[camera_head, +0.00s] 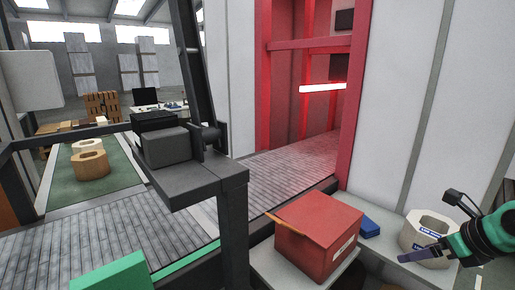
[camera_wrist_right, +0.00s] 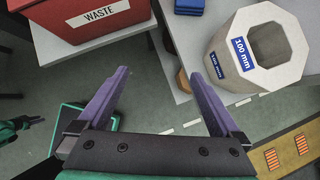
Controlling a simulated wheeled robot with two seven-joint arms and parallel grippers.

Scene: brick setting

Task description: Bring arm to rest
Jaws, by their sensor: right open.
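My right gripper (camera_head: 428,228) reaches in from the right edge in the head view. It is open, and nothing is between its two purple fingers (camera_wrist_right: 158,76) in the right wrist view. A pale octagonal brick (camera_head: 420,226) with a hole and blue labels stands on a light table beside the fingers. In the wrist view the brick (camera_wrist_right: 276,75) reads "100 mm" and lies past the right finger, outside the jaws. A teal and dark part (camera_wrist_right: 22,126) at the wrist view's left edge may be my left gripper; its jaws are too small to read.
A red waste box (camera_head: 318,238) stands on the light table, with a blue block (camera_head: 370,227) between it and the brick. A dark frame and grey box (camera_head: 168,147) stand left of it. Tan bricks (camera_head: 90,165) sit on a green belt (camera_head: 122,174).

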